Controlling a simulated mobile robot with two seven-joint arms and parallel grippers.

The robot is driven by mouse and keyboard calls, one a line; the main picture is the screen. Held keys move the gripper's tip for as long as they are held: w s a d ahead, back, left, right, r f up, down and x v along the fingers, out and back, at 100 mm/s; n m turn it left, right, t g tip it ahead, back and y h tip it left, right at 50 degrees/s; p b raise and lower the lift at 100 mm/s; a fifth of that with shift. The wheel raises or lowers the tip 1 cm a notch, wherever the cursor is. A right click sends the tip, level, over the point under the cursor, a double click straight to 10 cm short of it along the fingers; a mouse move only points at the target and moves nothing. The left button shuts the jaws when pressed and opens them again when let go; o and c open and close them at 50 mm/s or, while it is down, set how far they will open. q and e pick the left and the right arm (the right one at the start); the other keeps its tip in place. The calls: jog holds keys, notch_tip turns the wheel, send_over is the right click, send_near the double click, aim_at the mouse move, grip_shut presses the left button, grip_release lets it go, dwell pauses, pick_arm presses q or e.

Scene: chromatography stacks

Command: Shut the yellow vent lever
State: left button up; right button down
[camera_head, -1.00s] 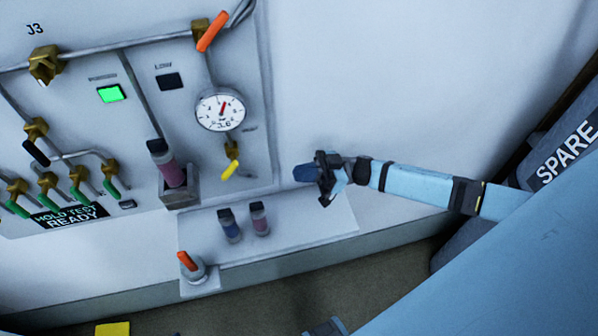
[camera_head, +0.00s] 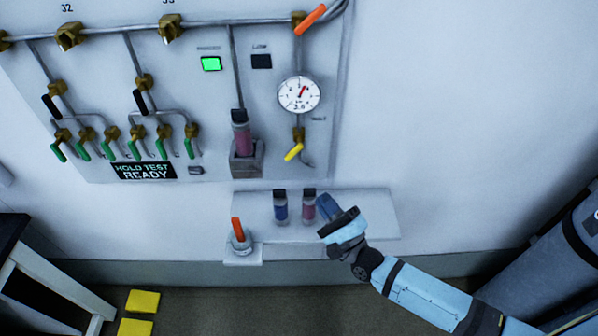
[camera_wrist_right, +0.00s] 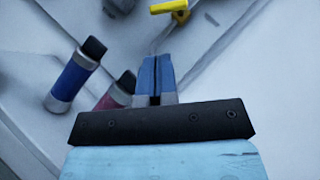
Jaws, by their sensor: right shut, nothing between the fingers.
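The yellow vent lever (camera_head: 294,152) sits on a brass valve below the round pressure gauge (camera_head: 299,95). It slants down to the left in the head view. It also shows at the top of the right wrist view (camera_wrist_right: 169,7), beyond the fingertips. My right gripper (camera_head: 326,203) is shut and empty, below and to the right of the lever, apart from it. Its blue fingers (camera_wrist_right: 155,76) are together in the right wrist view. My left gripper is in neither view.
A blue cartridge (camera_head: 280,207) and a pink cartridge (camera_head: 309,205) stand on the shelf (camera_head: 375,218) close to my right gripper. Another cartridge (camera_head: 241,135) sits in a holder left of the gauge. The wall at right is clear.

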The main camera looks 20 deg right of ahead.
aim_at(294, 152)
jog(key=p+x, duration=0.2)
jog(key=x, duration=0.8)
jog(key=shift+d, duration=0.1)
jog(key=shift+f, duration=0.1)
jog(key=shift+w+m+t+h+b, duration=0.1)
jog(key=shift+m+t+h+b, duration=0.2)
jog(key=shift+m+t+b, duration=0.15)
jog(key=shift+a, duration=0.2)
